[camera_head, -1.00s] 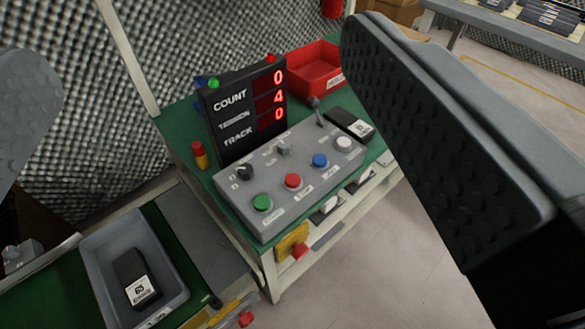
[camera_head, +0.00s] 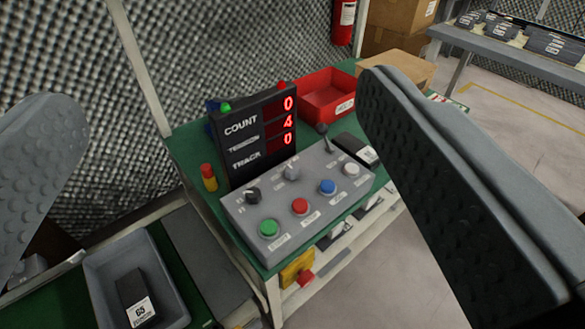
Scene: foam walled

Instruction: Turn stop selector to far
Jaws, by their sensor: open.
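A grey control panel (camera_head: 330,205) sits on a green bench top. A black rotary knob (camera_head: 252,194) is at its left and a grey rotary knob (camera_head: 291,172) at its upper middle. The labels are too small to read, so I cannot tell which knob is the stop selector or its setting. A lever (camera_head: 325,135) stands at the panel's back right. My gripper (camera_head: 215,95) is open and empty, its two fingers at the left and right of the picture. It is nearer the camera than the panel and touches neither knob.
Green (camera_head: 268,228), red (camera_head: 300,206), blue (camera_head: 327,187) and white (camera_head: 351,170) buttons line the panel's front. A display (camera_head: 250,140) reading 0, 4, 0 stands behind. A red bin (camera_head: 330,97) is at the back; a grey bin (camera_head: 172,275) is lower left.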

